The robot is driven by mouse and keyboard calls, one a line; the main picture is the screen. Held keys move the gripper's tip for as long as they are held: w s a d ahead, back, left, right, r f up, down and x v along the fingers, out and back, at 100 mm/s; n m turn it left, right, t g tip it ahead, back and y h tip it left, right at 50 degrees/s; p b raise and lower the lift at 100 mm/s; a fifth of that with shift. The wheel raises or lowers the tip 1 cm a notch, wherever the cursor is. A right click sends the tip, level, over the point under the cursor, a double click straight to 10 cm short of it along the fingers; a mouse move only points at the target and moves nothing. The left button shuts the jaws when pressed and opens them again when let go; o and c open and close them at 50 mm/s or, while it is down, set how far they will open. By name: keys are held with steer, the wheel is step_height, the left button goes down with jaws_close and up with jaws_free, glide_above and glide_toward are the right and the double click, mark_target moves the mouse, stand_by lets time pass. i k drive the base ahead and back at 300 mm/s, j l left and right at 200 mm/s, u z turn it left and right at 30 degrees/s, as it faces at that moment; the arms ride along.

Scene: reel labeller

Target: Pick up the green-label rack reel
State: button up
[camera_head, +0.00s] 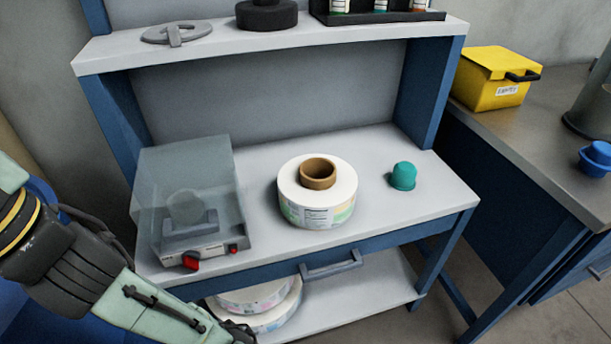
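A black rack (385,17) stands at the right of the upper shelf, cut off by the top edge of the picture. Only the lower parts of three upright pieces show in it. The leftmost has a green band (340,6), the middle one a blue band (380,5), the right one a red band (419,5). The green-banded one sits in the rack's left place; its top is out of the picture. My arm enters at the lower left, below the shelf and well away from the rack. I cannot make out my gripper.
On the workbench (385,215) stand a clear-covered machine (190,205), a large white roll with brown core (312,205) and a teal cap (403,176). A grey part (175,34) and black disc (267,15) share the upper shelf (225,45). A yellow box (495,80) stands right.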

mark_target(317, 192)
steer(key=i+l+u, duration=0.2)
steer(key=l, duration=0.35)
steer(key=l+u, duration=0.15)
steer(key=l, duration=0.35)
steer(key=i+l+u, duration=0.2)
steer(key=l, duration=0.35)
steer(key=l+u, duration=0.2)
steer(key=l, duration=0.35)
steer(key=i+l, duration=0.15)
steer(key=i+u, duration=0.05)
